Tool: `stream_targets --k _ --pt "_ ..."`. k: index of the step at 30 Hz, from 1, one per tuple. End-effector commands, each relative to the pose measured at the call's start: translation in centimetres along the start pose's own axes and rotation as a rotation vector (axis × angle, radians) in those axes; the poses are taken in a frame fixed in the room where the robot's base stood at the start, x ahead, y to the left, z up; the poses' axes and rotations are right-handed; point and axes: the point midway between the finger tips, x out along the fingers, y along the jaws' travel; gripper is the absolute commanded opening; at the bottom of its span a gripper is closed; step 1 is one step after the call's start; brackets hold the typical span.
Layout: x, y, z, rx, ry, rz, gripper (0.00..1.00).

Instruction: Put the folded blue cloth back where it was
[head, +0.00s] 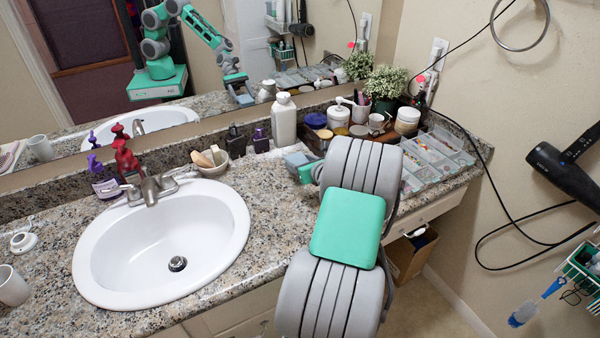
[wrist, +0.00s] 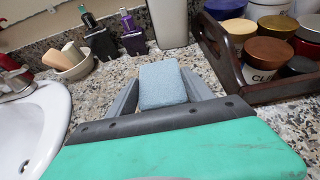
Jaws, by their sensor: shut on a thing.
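The folded blue cloth (wrist: 170,85) is a small, pale blue block with rounded edges in the wrist view. My gripper (wrist: 163,76) is shut on it, with one grey finger at each side. In the head view my gripper (head: 300,165) is low at the granite counter, left of the wooden tray, and mostly hidden behind my arm. Only a little of the cloth can be made out there. I cannot tell whether the cloth touches the counter.
The wooden tray (wrist: 232,68) with jars is close to the right of my gripper. A white bottle (head: 283,118) and dark bottles (head: 236,142) stand behind. A small bowl (head: 212,160) and the sink (head: 165,245) are to the left. Granite counter (head: 270,215) before the sink's right side is bare.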

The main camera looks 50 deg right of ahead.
Motion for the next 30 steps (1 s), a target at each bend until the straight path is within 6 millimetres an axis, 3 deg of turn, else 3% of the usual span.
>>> stream_targets --k 9,19,20,27,30 --pt "2.4 -0.3 -3.4 0.001 0.0 0.0 0.15" --pt "2.5 -0.2 -3.8 -0.001 -0.001 0.0 0.15" --pt "2.4 -0.2 -3.6 -0.001 -0.001 0.0 0.62" --pt "2.4 -0.2 -3.6 -0.001 -0.001 0.0 0.81" --pt "2.4 -0.2 -3.6 -0.001 -0.001 0.0 0.81"
